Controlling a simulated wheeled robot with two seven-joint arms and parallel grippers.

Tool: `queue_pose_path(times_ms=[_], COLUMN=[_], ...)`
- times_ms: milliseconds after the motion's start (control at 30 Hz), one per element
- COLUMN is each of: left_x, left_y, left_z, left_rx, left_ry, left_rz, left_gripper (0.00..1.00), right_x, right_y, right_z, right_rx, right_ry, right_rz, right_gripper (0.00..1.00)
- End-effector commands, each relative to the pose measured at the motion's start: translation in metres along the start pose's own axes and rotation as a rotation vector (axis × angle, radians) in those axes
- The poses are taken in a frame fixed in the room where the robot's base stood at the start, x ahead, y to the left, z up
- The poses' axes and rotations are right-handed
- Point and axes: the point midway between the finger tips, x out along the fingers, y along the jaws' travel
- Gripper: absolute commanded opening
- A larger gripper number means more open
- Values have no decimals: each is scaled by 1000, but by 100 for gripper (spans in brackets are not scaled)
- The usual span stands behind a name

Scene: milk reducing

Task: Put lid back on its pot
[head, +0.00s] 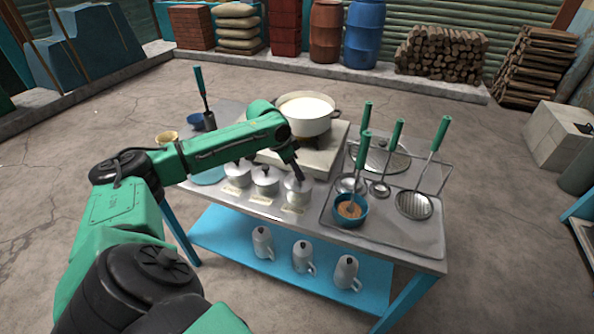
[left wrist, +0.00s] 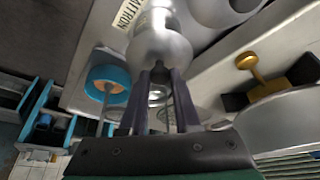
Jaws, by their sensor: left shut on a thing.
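My left gripper (head: 297,177) reaches down over the rightmost of three small silver pots (head: 297,193) along the table's front. Its fingers (left wrist: 158,95) are shut on the dark knob of a shiny rounded lid (left wrist: 162,48), which fills the middle of the left wrist view. The lid is at the top of that pot; I cannot tell whether it is fully seated. A paper label (left wrist: 128,14) ending in "AFFRON" lies beside it. The other two small pots, the middle one (head: 265,180) and the left one (head: 237,174), have lids on. My right gripper is out of view.
A large white pot (head: 306,122) of milk stands on the stove behind. White jugs (head: 302,257) stand on the blue lower shelf (head: 215,238).

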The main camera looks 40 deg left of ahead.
Motion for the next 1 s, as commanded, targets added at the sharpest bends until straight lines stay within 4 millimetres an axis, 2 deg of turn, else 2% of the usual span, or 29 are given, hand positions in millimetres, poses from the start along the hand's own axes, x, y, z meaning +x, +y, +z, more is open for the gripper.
queue_pose_path(times_ms=[533, 567, 633, 1000], left_x=[10, 10, 9, 6], left_y=[0, 0, 0, -1], left_z=[4, 4, 4, 4], left_rx=[0, 0, 0, 0], left_ry=[0, 0, 0, 0], left_rz=[0, 0, 0, -1], left_gripper=[0, 38, 65, 66], right_x=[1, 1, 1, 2], right_y=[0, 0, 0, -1], right_z=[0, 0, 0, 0], right_rx=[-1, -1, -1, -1], right_ry=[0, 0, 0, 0], right_rz=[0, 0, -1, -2], right_gripper=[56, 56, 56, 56])
